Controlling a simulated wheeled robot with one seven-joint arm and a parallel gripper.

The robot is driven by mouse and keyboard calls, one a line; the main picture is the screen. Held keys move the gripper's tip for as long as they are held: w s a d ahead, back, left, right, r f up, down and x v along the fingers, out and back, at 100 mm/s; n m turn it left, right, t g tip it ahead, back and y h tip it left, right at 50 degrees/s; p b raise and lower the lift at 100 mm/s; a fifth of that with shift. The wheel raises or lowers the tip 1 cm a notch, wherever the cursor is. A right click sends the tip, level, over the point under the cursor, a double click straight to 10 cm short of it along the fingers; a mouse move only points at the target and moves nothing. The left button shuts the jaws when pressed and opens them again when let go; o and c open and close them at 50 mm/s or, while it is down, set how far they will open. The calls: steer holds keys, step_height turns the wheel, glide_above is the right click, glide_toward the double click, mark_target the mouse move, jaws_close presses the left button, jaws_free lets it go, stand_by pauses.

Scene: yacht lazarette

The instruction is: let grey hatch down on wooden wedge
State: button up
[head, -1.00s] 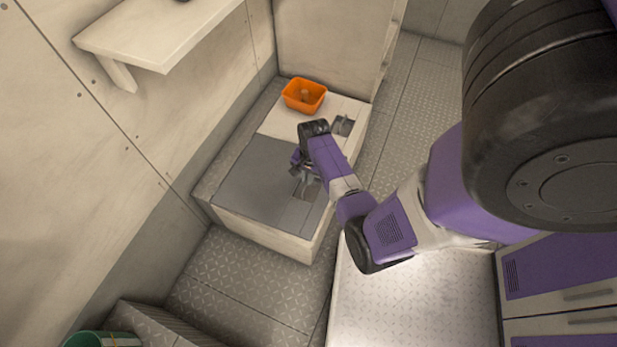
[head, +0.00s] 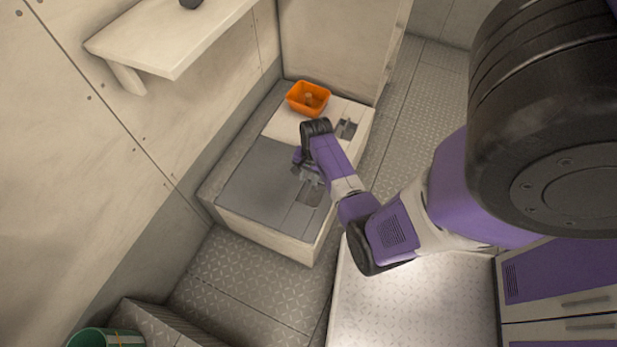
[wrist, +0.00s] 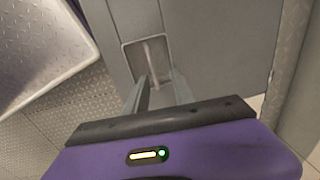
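The grey hatch (head: 262,178) looks flat, its top about level with the locker around it. A recess with a pale bar-like handle (wrist: 151,58) sits near its edge; the recess also shows in the head view (head: 311,194). My gripper (head: 308,174) is over this recess. In the wrist view my gripper (wrist: 158,85) has its two fingers apart, one to each side of the bar's near end, with gaps visible. I cannot tell whether they touch it. I cannot make out a wooden wedge in either view.
A pale hatch (head: 348,113) with its own recess lies behind the grey one. An orange bin (head: 302,107) holding a small brownish thing stands on it. A shelf (head: 170,45) juts from the left wall. A green bucket (head: 92,338) stands at lower left. Tread-plate floor (head: 245,275) is clear in front.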

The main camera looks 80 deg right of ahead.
step_height(320, 180, up, 7)
steer(key=p, duration=0.1)
steer(key=shift+s+f+p, duration=0.15)
steer(key=shift+s+p, duration=0.1)
steer(key=shift+p, duration=0.15)
stand_by(0.3)
